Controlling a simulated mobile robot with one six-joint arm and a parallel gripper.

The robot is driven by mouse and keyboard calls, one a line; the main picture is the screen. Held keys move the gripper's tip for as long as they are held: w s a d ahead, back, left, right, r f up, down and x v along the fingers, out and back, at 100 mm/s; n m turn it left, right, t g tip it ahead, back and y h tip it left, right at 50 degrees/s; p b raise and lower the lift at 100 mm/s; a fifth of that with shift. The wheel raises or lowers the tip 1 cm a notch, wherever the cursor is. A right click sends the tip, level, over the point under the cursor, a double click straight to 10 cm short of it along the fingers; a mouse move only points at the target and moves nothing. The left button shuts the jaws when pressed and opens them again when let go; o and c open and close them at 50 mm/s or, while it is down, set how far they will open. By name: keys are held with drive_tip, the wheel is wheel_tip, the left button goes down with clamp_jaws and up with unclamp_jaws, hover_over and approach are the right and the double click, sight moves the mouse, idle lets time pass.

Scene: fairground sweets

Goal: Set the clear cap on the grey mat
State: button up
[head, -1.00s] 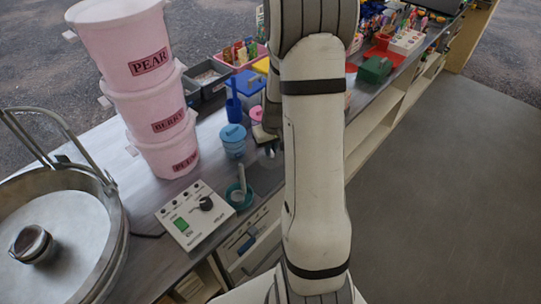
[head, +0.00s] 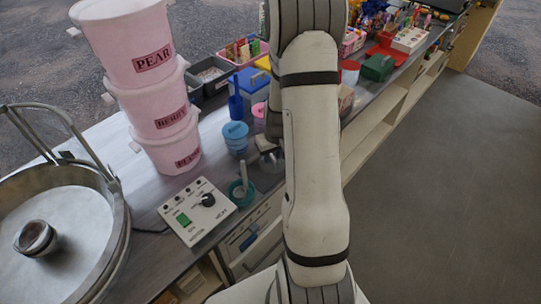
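The grey mat (head: 264,180) lies flat near the front edge of the counter, right of the teal pot, and my arm covers part of it. My gripper (head: 268,154) is low over the back of the mat, mostly hidden behind my own arm. Its fingers are too small and covered to tell whether they are open or shut. I cannot make out the clear cap; it may be hidden by the gripper or arm.
A blue tub (head: 235,138) and a teal pot (head: 241,193) stand left of the gripper. A control box (head: 197,210), stacked pink buckets (head: 167,123) and a metal pan (head: 60,225) are farther left. Coloured trays and boxes crowd the counter behind.

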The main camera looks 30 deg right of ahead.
sight(275, 166)
drive_tip(key=shift+r, duration=0.55)
wheel_tip(275, 166, up, 11)
drive_tip(key=s+b, duration=0.1)
drive_tip(key=s, duration=0.1)
drive_tip(key=s+a+r+t, duration=0.1)
drive_tip(key=s+a+r, duration=1.2)
drive_tip(key=s+a, duration=0.2)
drive_tip(key=shift+s+n+t, duration=0.3)
drive_tip(key=shift+s, duration=0.95)
drive_tip(key=shift+o, duration=0.4)
